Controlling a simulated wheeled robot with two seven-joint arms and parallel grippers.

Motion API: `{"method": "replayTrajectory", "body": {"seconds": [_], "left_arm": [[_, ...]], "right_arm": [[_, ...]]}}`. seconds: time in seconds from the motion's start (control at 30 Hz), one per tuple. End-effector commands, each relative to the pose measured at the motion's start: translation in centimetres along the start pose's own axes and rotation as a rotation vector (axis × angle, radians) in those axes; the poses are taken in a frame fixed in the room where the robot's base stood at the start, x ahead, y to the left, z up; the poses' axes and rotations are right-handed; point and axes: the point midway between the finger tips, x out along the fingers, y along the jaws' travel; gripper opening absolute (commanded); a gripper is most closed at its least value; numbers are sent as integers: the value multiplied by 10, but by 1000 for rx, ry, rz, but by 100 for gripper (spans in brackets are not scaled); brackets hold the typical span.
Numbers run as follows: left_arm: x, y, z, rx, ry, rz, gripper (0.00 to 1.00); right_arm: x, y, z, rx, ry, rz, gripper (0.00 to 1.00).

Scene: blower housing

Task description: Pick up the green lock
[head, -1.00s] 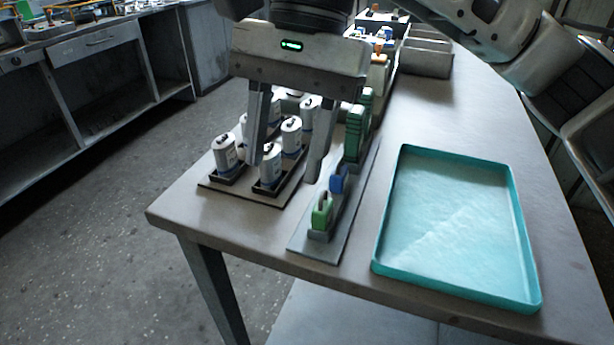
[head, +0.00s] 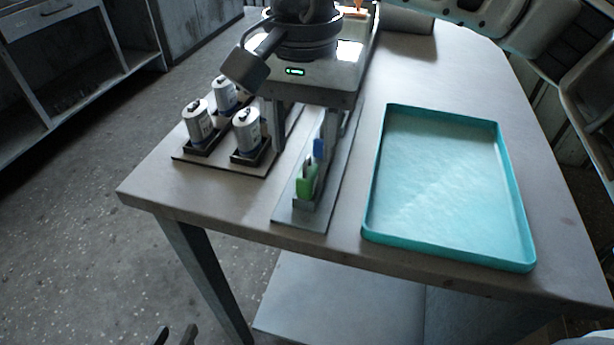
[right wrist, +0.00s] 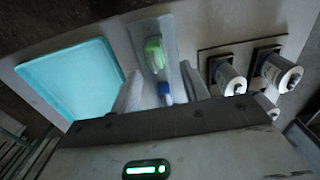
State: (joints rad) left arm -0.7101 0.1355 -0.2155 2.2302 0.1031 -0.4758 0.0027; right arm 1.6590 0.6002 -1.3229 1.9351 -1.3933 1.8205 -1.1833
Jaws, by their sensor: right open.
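The green lock (head: 306,184) stands upright in a narrow grey holder strip (head: 305,217) near the table's front edge. A blue lock (head: 319,149) stands just behind it. My right gripper (head: 305,142) points down over the strip with its jaws open, one finger on each side, slightly behind the green lock. In the right wrist view the green lock (right wrist: 153,52) lies beyond the open fingers (right wrist: 163,88), and the blue lock (right wrist: 165,92) is between them. Nothing is held. My left gripper (head: 175,336) shows only as two separated dark fingertips at the bottom edge, empty.
An empty turquoise tray (head: 447,242) lies right of the strip. White cylinders (head: 247,130) stand in dark holders on a board to the left, close to my right gripper's left finger. The table's front edge is near the strip.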

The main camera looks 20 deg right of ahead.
Motion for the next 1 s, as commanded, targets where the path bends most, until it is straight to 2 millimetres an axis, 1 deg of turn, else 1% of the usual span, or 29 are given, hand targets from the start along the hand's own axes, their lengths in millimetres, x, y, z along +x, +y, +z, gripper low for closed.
{"method": "replayTrajectory", "body": {"seconds": [0.17,0.2,0.3,0.4,0.6,0.67,0.7,0.73,0.77,1.0], "left_arm": [[-1,0,-3,0,3,1,36],[0,0,-3,0,3,1,36],[0,0,-3,0,4,1,36],[0,0,-3,0,3,1,36],[0,0,-2,0,2,1,36],[0,0,-2,0,2,1,36],[0,0,-2,0,2,1,36],[0,0,-2,0,2,1,36],[0,0,-2,0,2,1,36],[0,0,-2,1,1,1,36]], "right_arm": [[26,8,8,-1,-2,5,45],[32,7,8,0,-3,3,45],[43,7,8,0,-2,2,45],[47,7,8,-1,-1,1,45],[48,7,8,-1,-1,1,45],[47,7,8,-1,-1,1,29],[47,7,8,-1,-1,1,18],[47,7,8,-1,-1,1,9],[47,7,8,-1,-1,1,5],[47,6,8,-1,-1,0,5]]}}
